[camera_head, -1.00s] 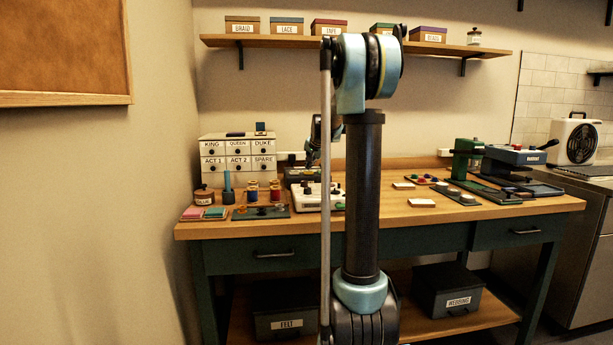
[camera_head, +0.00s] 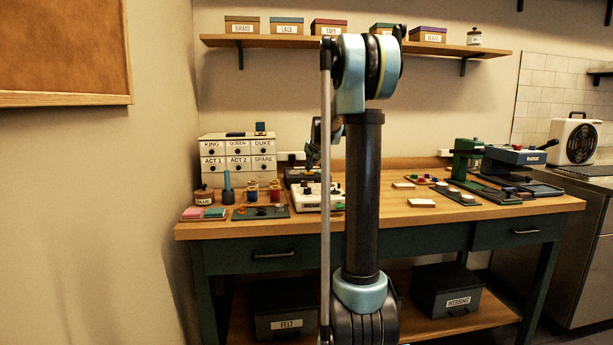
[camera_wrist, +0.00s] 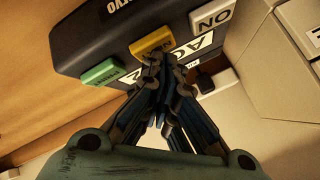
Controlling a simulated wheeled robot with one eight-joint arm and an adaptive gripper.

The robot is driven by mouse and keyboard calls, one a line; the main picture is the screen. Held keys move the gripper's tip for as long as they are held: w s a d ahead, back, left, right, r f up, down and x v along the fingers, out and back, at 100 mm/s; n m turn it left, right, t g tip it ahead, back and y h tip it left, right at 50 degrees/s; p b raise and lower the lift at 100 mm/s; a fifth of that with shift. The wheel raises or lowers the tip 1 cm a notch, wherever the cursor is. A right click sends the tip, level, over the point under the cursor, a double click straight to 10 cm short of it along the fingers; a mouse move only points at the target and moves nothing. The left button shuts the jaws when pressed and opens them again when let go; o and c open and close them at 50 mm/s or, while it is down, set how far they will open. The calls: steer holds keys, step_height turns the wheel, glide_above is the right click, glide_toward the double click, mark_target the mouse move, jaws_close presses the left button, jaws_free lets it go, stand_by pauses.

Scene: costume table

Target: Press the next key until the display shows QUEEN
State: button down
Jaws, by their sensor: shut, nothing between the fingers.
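A dark box with coloured keys (camera_wrist: 100,38) fills the upper part of the wrist view. It bears a green key (camera_wrist: 103,72), a yellow key (camera_wrist: 153,41) and a white key (camera_wrist: 212,16) in a row. A white strip with black letters (camera_wrist: 201,46) lies beside the keys, partly hidden behind my fingers, and I cannot read its whole text. My gripper (camera_wrist: 155,62) is shut and empty, its tips at the lower edge of the yellow key. I cannot tell whether they touch it. In the head view the dark box (camera_head: 296,174) is small, near the back of the table.
A white drawer cabinet (camera_head: 237,157) with labels including QUEEN stands left of the box. A white device with knobs (camera_head: 311,203) sits in front of it. Spools and a tray (camera_head: 262,212) lie to the left.

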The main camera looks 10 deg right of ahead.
mark_target(311, 172)
steer(key=shift+f, duration=0.2)
stand_by(0.3)
steer(key=shift+r, duration=0.85)
steer(key=shift+r, duration=0.1)
steer(key=shift+r, duration=2.45)
